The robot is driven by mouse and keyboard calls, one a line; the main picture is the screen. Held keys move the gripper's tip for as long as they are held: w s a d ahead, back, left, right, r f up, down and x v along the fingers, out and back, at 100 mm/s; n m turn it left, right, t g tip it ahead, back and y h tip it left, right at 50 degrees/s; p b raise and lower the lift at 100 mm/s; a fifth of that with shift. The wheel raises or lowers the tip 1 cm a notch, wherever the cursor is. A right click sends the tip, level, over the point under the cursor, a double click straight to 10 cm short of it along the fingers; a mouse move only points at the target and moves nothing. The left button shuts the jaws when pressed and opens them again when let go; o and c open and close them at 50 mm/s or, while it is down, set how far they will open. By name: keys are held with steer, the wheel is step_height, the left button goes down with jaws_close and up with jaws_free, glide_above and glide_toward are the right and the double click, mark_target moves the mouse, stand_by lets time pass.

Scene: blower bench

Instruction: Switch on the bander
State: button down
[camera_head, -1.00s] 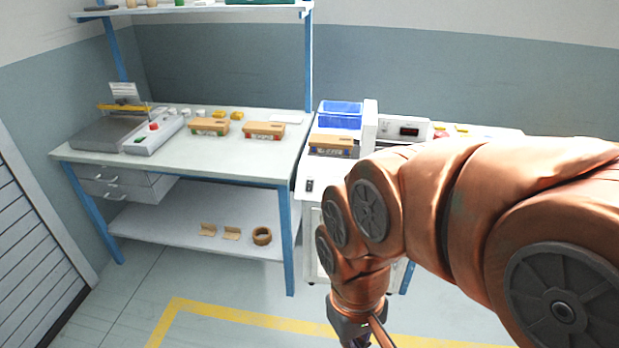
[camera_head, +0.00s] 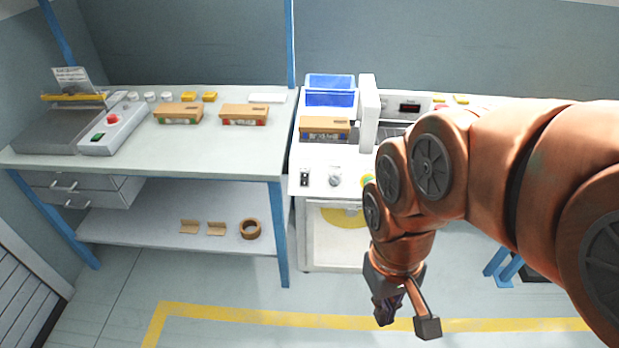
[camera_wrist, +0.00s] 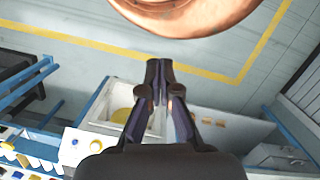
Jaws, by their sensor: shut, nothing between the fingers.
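The bander (camera_head: 322,184) is the white machine right of the workbench in the head view. Its front panel carries a black rocker switch (camera_head: 304,178) at the left and a grey round knob (camera_head: 335,180) beside it. A white upright arch (camera_head: 367,112) and a small dark display (camera_head: 409,107) stand on its top. My gripper (camera_head: 405,325) hangs low in front of the machine, to the right of the switch and well apart from it. In the wrist view my gripper (camera_wrist: 160,64) is shut and empty, its fingertips together. My arm hides the machine's right part.
A small brown box (camera_head: 325,125) and blue bins (camera_head: 330,90) stand on the bander. The workbench (camera_head: 200,160) at left holds two boxes and a sealer (camera_head: 112,130) with red and green buttons. Tape (camera_head: 250,229) lies on the lower shelf. The floor in front is clear.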

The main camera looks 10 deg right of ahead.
steer(key=w+d+r+m+t+h+b, duration=0.1)
steer(key=w+d+r+t+h+b, duration=0.2)
steer(key=w+d, duration=0.8)
steer(key=w+d+r+t+h+b, duration=0.25)
steer(key=w+d+t+h, duration=0.2)
steer(key=w+d, duration=0.55)
steer(key=w+d+r+n+t+b, duration=0.1)
steer(key=w+r+n+t+b, duration=0.25)
steer(key=w, duration=0.55)
steer(key=w+d+r+n+t+b, duration=0.1)
steer(key=w+r+n+t+b, duration=0.2)
steer(key=w, duration=0.6)
steer(key=w+a+f+n+t+y+b, duration=0.3)
steer(key=w+a+f+n+y, duration=0.4)
steer(key=w, duration=0.2)
steer(key=s+a+f+n+g+y+b, duration=0.2)
steer(key=a+f+g+y, duration=0.1)
steer(key=f, duration=0.6)
steer(key=s+a+f+n+g+y+b, duration=0.1)
steer(key=a+f+y, duration=0.4)
steer(key=f, duration=0.5)
steer(key=a+n+g+b, duration=0.1)
steer(key=a+n+g, duration=0.1)
steer(key=shift+s+g, duration=0.35)
steer(key=shift+g, duration=0.05)
